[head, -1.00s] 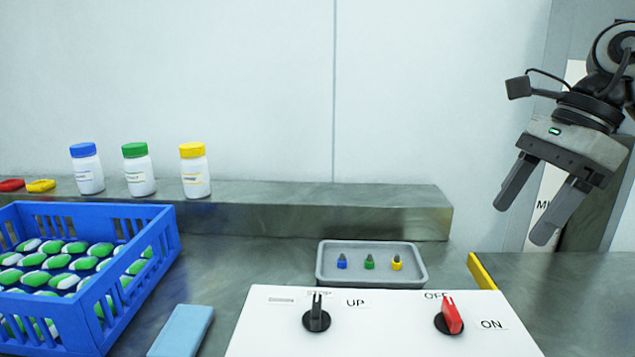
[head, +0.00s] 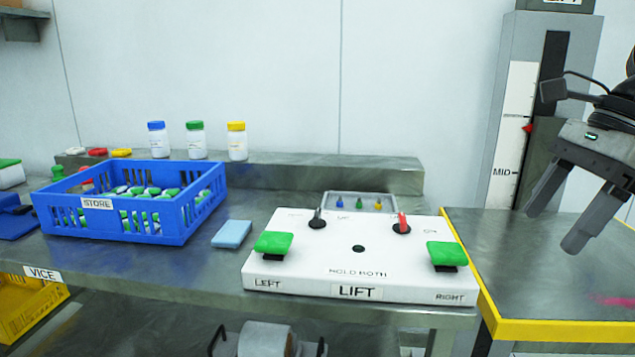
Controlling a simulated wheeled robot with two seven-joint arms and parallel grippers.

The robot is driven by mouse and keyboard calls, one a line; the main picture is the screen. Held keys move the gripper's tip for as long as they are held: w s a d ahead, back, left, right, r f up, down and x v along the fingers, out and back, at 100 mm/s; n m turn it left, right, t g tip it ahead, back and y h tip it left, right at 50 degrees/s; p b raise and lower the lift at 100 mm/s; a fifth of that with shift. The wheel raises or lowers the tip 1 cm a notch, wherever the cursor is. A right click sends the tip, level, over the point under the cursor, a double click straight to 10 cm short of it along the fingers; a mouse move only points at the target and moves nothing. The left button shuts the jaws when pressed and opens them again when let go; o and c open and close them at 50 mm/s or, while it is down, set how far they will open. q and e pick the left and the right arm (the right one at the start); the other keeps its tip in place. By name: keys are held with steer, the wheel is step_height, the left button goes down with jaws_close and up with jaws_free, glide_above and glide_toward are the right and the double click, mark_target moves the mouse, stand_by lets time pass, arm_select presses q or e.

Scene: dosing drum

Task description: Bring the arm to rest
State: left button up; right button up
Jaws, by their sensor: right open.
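My right gripper (head: 567,212) is at the right side of the head view, raised above the yellow-edged bench section (head: 540,285). Its two fingers point down and to the left, stand apart, and hold nothing. Its arm is partly cut off by the right picture edge. My left gripper is not in the head view. The white lift panel (head: 345,255) stands to the left of the right gripper, apart from it. It has a green left pad (head: 273,243), a green right pad (head: 446,254), a black switch (head: 317,221) and a red switch (head: 403,223).
A blue store crate (head: 150,228) with green-and-white pieces and a light blue block (head: 231,234) sit on the left. Blue, green and yellow-capped bottles (head: 237,145) stand on the back ledge. A grey tray (head: 385,199) lies behind the panel. A column marked MID (head: 512,130) rises behind the gripper.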

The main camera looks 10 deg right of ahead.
steer(key=a+f+m+t+y+p, duration=0.1)
steer(key=a+f+m+y, duration=0.2)
steer(key=a+m+y, duration=0.55)
steer(key=a+f+m+t+y+p, duration=0.1)
steer(key=a+f+m+y, duration=0.25)
steer(key=a+y, duration=1)
step_height(320, 180, down, 17)
steer(key=w+d+m+t+h+p, duration=0.1)
steer(key=m+t+h, duration=0.75)
steer(key=m, duration=0.65)
steer(key=d+m+t+h+p, duration=0.1)
steer(key=m+t+h, duration=0.5)
steer(key=m+h, duration=0.7)
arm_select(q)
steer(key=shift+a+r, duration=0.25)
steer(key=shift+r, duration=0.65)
arm_select(e)
steer(key=s+d+f+m+g+h, duration=0.1)
steer(key=s+f+m+g, duration=0.6)
steer(key=s+f+m, duration=0.2)
step_height(320, 180, down, 4)
steer(key=shift+s+d+f, duration=0.1)
steer(key=shift+s+d, duration=0.05)
steer(key=shift+s, duration=1.1)
